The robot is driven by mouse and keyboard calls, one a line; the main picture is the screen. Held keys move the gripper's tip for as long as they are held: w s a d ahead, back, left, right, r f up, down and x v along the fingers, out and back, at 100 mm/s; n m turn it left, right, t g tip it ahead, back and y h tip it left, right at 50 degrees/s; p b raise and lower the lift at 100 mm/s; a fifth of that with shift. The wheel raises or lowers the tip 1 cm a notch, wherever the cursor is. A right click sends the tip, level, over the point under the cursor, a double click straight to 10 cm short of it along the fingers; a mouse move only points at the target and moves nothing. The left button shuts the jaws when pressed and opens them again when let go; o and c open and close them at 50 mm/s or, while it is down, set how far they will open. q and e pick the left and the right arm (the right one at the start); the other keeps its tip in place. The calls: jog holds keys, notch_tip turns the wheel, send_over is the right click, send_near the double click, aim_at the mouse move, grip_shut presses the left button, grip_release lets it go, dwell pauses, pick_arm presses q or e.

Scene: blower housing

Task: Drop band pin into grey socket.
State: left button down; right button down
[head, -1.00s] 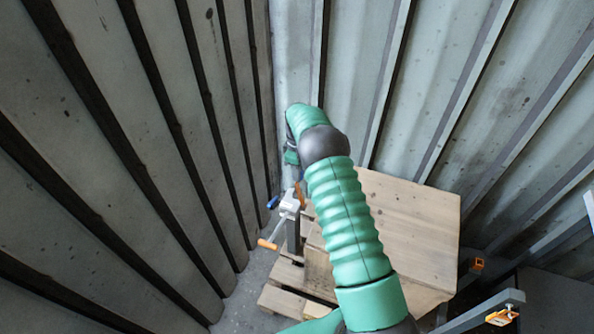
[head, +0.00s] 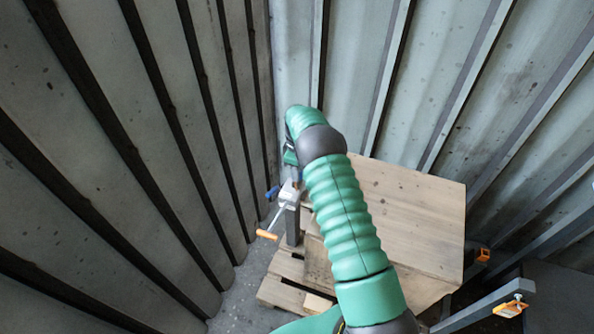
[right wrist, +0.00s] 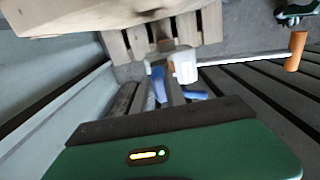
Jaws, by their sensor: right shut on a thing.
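My right gripper (head: 292,160) is at the end of the green arm, pointing down just above the light grey block of a clamp (head: 289,192) at the table's left corner. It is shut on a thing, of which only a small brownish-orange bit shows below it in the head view. I take this to be the band pin, but its shape is mostly hidden. The grey socket cannot be made out for certain. My left gripper is not in view.
The clamp has an orange handle (head: 266,235) sticking out left and a blue part (head: 272,193). A wooden table top (head: 410,215) lies right of it, with pallet slats (head: 285,290) below. Ribbed metal walls close in left and behind.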

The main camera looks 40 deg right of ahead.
jog(key=shift+f, duration=0.1)
dwell(0.4)
jog(key=c, duration=1.3)
grip_release()
